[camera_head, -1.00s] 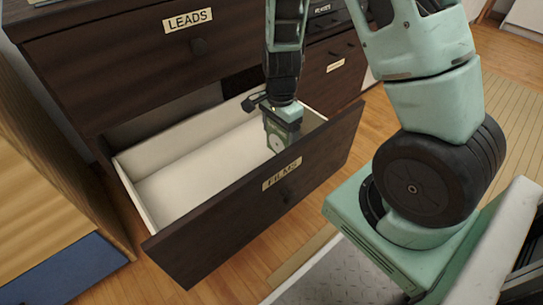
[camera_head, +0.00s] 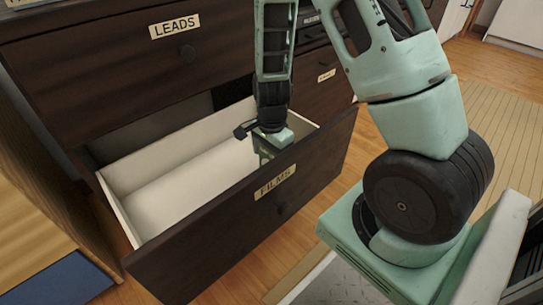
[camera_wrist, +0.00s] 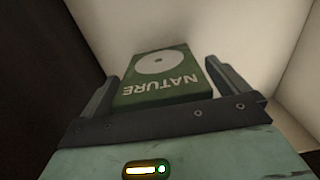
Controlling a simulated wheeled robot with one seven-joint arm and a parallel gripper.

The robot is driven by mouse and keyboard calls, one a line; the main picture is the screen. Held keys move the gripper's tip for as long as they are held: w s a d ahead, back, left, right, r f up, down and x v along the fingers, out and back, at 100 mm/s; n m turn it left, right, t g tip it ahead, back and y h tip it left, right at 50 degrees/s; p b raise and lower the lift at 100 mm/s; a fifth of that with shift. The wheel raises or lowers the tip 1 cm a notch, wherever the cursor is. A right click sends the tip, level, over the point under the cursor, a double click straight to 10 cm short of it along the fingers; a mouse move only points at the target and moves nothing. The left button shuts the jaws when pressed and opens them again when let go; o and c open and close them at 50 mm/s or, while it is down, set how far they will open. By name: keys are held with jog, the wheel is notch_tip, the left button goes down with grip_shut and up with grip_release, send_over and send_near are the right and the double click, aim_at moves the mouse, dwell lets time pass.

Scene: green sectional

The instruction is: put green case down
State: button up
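The green case (camera_wrist: 160,75) carries a white disc shape and the word NATURE. In the wrist view it sits between the two fingers of my gripper (camera_wrist: 165,85), close against the left one, with at most a thin gap at the right one. In the head view my gripper (camera_head: 268,135) points down into the open FILMS drawer (camera_head: 170,235), at its right part. The case (camera_head: 263,149) hangs under the gripper, mostly hidden by it and the drawer front. I cannot tell whether the case touches the drawer floor.
The drawer's pale floor (camera_head: 185,188) is bare to the left of my gripper. The dark drawer front stands between my base and the case. The closed LEADS drawer (camera_head: 110,80) is above and behind. A pale wooden surface (camera_head: 25,235) stands at the left.

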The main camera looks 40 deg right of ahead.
jog(key=shift+r, duration=0.1)
notch_tip(320, 180, up, 12)
jog(key=p, duration=0.7)
jog(key=s+a+r+n+y, duration=0.1)
jog(key=s+a+r+n, duration=0.2)
jog(key=a+r+n, duration=0.35)
jog(key=s+a+r+n+y, duration=0.1)
jog(key=s+a+r+n, duration=0.25)
jog(key=a+n, duration=0.55)
jog(key=s+a+r+n+h, duration=0.1)
jog(key=s+a+r+n, duration=0.3)
jog(key=s+a+n, duration=0.3)
jog(key=s+n, duration=0.3)
jog(key=s, duration=0.1)
jog(key=shift+s+a, duration=0.15)
jog(key=shift+a, duration=0.25)
